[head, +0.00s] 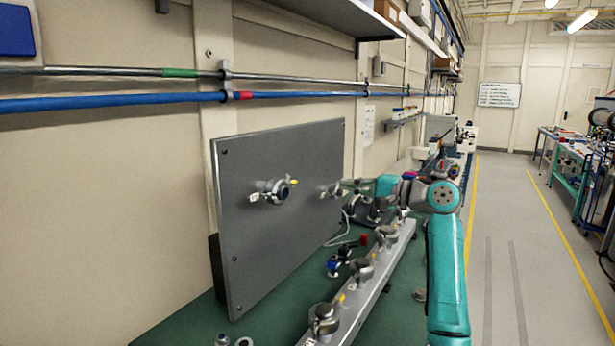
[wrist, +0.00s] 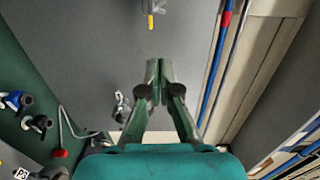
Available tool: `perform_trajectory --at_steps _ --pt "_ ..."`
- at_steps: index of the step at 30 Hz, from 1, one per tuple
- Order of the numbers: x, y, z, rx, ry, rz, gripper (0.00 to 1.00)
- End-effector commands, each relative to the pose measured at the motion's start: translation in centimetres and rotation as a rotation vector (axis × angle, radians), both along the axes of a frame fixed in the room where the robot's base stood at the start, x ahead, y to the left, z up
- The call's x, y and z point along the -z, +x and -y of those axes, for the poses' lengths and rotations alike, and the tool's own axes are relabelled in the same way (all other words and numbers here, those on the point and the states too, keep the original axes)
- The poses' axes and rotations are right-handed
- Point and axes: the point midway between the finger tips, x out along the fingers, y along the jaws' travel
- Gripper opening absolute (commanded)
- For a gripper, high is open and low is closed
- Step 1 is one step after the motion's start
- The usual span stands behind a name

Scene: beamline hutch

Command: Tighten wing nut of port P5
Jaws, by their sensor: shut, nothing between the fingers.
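A grey upright panel (head: 240,240) carries two metal ports. The left port (head: 272,191) has a dark round end, a yellow-tipped part and a white tag. The right port (head: 331,190) is beside my gripper (head: 350,184). A yellow-tipped part (wrist: 150,21) of another port shows at the top edge.
A metal rail (head: 340,310) with several clamped fittings runs along the green bench (head: 275,308) before the panel. Blue and black fittings (head: 338,262) and a red-ended cable (head: 363,239) lie between. Pipes (head: 130,103) run along the wall. The floor aisle (head: 510,240) is clear.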

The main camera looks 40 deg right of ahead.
Motion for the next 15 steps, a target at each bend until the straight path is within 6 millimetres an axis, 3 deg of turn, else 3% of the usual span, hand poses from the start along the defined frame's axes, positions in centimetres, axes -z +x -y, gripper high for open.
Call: perform_trajectory --at_steps 5,15 --pt "-0.1 0.7 -0.7 -0.006 0.018 0.005 0.00" --pt "-0.1 6.2 -2.9 -0.006 0.016 0.002 0.00"
